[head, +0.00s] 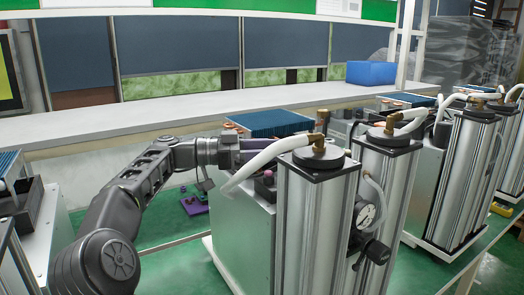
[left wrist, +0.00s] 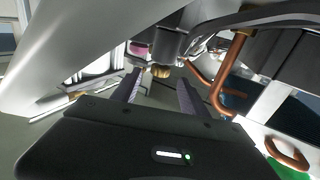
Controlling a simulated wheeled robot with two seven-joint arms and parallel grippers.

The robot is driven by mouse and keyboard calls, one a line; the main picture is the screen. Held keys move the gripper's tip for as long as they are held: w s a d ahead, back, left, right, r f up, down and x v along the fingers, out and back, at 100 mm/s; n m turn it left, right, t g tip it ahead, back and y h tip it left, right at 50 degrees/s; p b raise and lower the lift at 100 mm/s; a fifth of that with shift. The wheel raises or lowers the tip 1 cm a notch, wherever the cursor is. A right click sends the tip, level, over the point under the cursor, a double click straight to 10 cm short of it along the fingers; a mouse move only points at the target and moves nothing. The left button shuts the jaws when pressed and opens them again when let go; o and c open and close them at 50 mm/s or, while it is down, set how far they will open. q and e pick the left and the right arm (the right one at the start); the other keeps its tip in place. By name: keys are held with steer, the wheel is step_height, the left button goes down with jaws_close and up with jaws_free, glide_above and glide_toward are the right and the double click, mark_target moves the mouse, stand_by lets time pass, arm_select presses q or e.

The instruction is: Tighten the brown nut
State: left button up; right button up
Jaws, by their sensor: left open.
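The brown nut (left wrist: 161,71) is a small ribbed brass-brown piece under a dark grey cylindrical fitting (left wrist: 168,45) in the left wrist view. My left gripper (left wrist: 159,80) is open, with one finger on either side of the nut's line. The nut appears at or just beyond the fingertips, with a visible gap to each finger. In the head view, my left gripper (head: 232,150) reaches behind the white hose (head: 265,157), beside the front column unit. The nut is hidden there.
Silver columns (head: 315,220) with black caps stand close on the right. A pressure gauge (head: 365,213) is on the front unit. Copper pipes (left wrist: 228,80) run right of the fingers in the wrist view. A purple piece (head: 195,204) lies on the green surface below the arm.

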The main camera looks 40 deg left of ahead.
arm_select(q)
steer(key=shift+v, duration=1.35)
steer(key=shift+d+r, duration=0.1)
